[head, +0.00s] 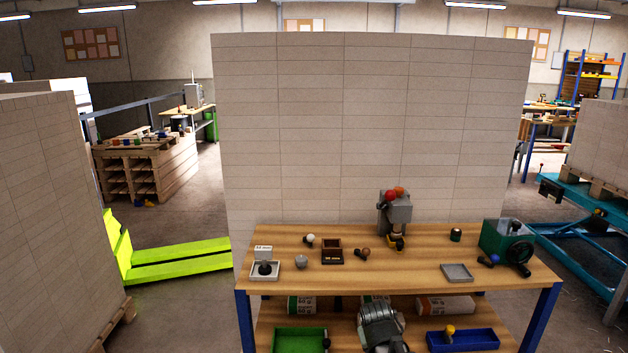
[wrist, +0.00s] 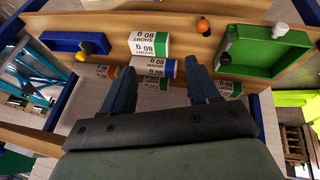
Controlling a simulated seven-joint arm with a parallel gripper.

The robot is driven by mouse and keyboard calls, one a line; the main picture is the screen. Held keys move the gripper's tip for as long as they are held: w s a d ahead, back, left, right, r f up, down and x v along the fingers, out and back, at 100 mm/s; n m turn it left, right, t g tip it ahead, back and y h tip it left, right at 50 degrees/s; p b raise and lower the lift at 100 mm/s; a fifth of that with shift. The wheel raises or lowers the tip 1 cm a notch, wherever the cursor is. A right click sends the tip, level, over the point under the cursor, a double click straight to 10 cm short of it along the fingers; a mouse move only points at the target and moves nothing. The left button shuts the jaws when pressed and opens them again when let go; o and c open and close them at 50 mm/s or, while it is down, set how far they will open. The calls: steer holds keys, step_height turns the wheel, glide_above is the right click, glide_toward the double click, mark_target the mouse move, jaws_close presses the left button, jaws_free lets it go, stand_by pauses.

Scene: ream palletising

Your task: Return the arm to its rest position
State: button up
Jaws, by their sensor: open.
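My gripper (wrist: 159,68) shows in the wrist view with its two dark blue fingers spread well apart. Wrapped paper reams (wrist: 149,43) with green and blue "80 g" labels show beyond and between the fingertips; no finger appears to grip one. In the head view, a grey rounded part of my arm (head: 381,328) is low in front of the bench (head: 330,281), over the lower shelf. The fingers cannot be made out there. Reams (head: 445,306) lie on the lower shelf, partly hidden behind the arm.
The lower shelf also holds a green tray (head: 299,342) and a blue tray (head: 463,341). The bench top carries a green box with a handwheel (head: 506,239), a grey block with red and orange balls (head: 395,213) and small items. A tall white stack (head: 370,120) stands behind.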

steer(key=s+a+f+m+g+y, duration=0.1)
steer(key=s+f+g, duration=0.3)
steer(key=s+f, duration=1.1)
steer(key=s+f+m+g+y, duration=0.1)
steer(key=s+f+g, duration=0.4)
steer(key=s+f, duration=0.95)
steer(key=s+f+g, duration=0.2)
steer(key=s+f, duration=0.6)
steer(key=s, duration=0.2)
steer(key=shift+s+d+f+g, duration=0.2)
steer(key=shift+s+f+g, duration=0.1)
steer(key=shift+s+f, duration=0.1)
